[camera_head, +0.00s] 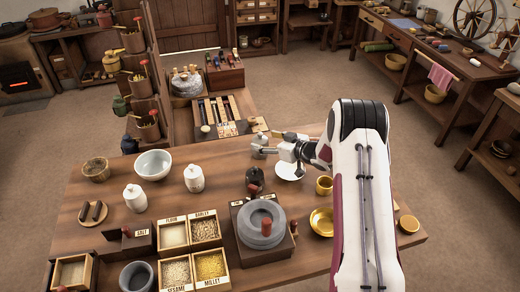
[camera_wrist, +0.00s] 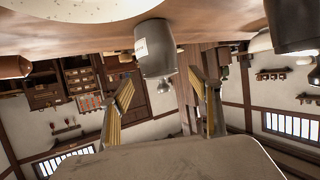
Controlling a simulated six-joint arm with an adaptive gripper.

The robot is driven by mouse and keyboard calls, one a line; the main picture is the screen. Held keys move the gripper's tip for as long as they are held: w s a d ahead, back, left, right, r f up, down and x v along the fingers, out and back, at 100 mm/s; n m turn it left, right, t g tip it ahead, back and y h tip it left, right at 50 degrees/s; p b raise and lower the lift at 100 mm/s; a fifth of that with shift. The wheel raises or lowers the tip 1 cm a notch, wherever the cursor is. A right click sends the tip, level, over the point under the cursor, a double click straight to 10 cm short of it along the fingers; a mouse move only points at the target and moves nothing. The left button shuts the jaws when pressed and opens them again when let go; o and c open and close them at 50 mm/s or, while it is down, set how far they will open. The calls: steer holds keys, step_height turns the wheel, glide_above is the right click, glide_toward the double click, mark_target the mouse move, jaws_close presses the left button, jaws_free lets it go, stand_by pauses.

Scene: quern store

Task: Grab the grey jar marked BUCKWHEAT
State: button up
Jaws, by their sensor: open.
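A grey jar with a pale label (camera_wrist: 155,48) shows in the wrist view, which is upside down. Its lid and knob point down in that picture, so it stands upright on the table. The label is too small to read. In the head view the jar (camera_head: 259,141) is small and grey, just left of my gripper (camera_head: 271,143). My gripper (camera_wrist: 161,77) is open, with its two fingers apart on either side of the jar's line. The jar appears ahead of or between the fingertips; I cannot tell whether they touch it.
A white saucer (camera_head: 290,170) lies below my gripper, with a dark weight (camera_head: 255,178) beside it. A stone quern (camera_head: 262,224), grain boxes (camera_head: 174,233), white lidded jars (camera_head: 194,178) and a white bowl (camera_head: 153,165) stand on the table. Brass dishes (camera_head: 322,221) are at right.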

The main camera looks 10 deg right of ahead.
mark_target(261, 140)
steer(key=shift+x, duration=1.9)
steer(key=shift+s+f, duration=0.1)
steer(key=shift+c, duration=0.5)
steer(key=c, duration=1.4)
steer(key=shift+c, duration=0.2)
steer(key=shift+r, duration=5.05)
